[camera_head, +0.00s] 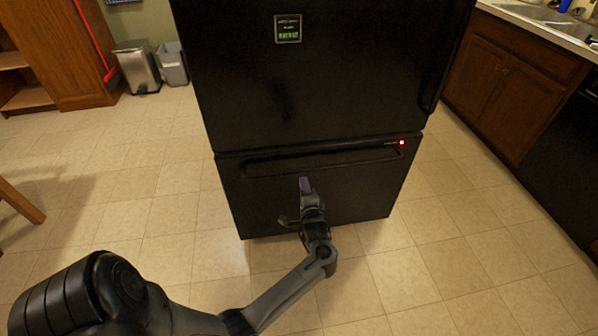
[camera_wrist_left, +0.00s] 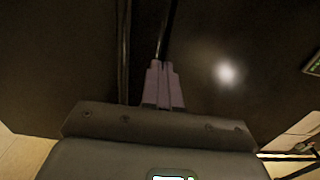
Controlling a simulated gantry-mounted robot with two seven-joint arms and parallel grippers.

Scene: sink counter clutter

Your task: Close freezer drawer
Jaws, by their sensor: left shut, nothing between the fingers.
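The freezer drawer (camera_head: 345,195) is the low black front of the refrigerator, with a long handle recess (camera_head: 320,160) across its top. In the head view its front looks about flush with the door above; a small gap cannot be ruled out. My left gripper (camera_head: 305,184) is in front of the drawer, just below the handle, with its fingers pointing at the front. Whether the fingertips touch it is unclear. In the left wrist view the fingers (camera_wrist_left: 162,85) are shut and empty against the dark front (camera_wrist_left: 225,115). My right gripper is not in view.
The black upper refrigerator door (camera_head: 330,80) stands above the drawer. Wooden cabinets (camera_head: 515,80) with a sink counter are at the right. Two bins (camera_head: 138,68) stand by a wooden cupboard at the back left. The tiled floor in front is clear.

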